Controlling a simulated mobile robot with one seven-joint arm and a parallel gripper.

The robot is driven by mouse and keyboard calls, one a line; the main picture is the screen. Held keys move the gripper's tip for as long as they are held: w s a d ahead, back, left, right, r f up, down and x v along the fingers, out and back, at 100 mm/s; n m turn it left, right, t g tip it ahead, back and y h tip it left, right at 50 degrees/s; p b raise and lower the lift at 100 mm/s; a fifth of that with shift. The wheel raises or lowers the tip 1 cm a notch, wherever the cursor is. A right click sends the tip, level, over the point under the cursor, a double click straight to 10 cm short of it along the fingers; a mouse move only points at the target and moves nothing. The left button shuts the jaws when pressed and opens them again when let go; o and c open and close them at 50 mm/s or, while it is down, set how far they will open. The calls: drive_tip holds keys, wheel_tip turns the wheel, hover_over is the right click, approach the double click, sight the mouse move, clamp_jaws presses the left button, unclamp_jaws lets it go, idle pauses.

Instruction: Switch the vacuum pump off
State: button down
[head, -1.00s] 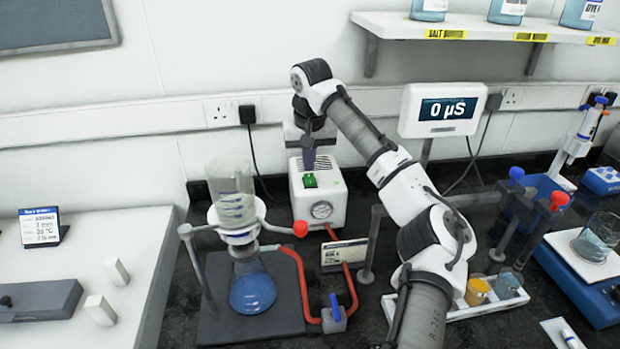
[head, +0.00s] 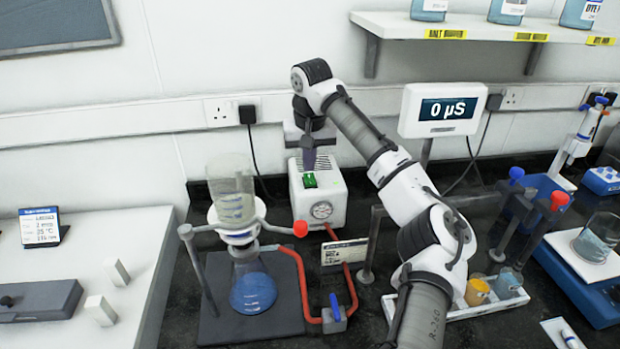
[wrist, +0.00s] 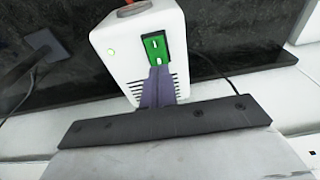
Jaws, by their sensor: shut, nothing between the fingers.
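The vacuum pump (head: 320,205) is a white box with a round gauge on its front, standing against the back wall. A green rocker switch (head: 310,180) is on its top; it also shows in the wrist view (wrist: 155,48), with white marks on it. My gripper (head: 309,168) points down over the pump top, its fingers together and empty. In the wrist view the purple-grey fingertips (wrist: 158,72) are at the near end of the switch. I cannot tell whether they touch it. A small light (wrist: 111,52) shows on the pump casing.
A red hose (head: 300,275) runs near a flask with blue liquid (head: 253,291) and a filter funnel (head: 235,205), front left of the pump. A blue-handled valve (head: 335,315) stands in front. A display reading 0 µS (head: 445,109) is at right.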

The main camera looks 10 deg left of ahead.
sight(309, 176)
drive_tip(key=shift+f+b, duration=0.35)
drive_tip(key=shift+f, duration=0.6)
idle(0.7)
wheel_tip(309, 176, up, 2)
drive_tip(key=shift+r+p, duration=0.25)
drive_tip(key=shift+p, duration=0.8)
drive_tip(key=shift+r, duration=2.25)
drive_tip(key=shift+f, duration=0.1)
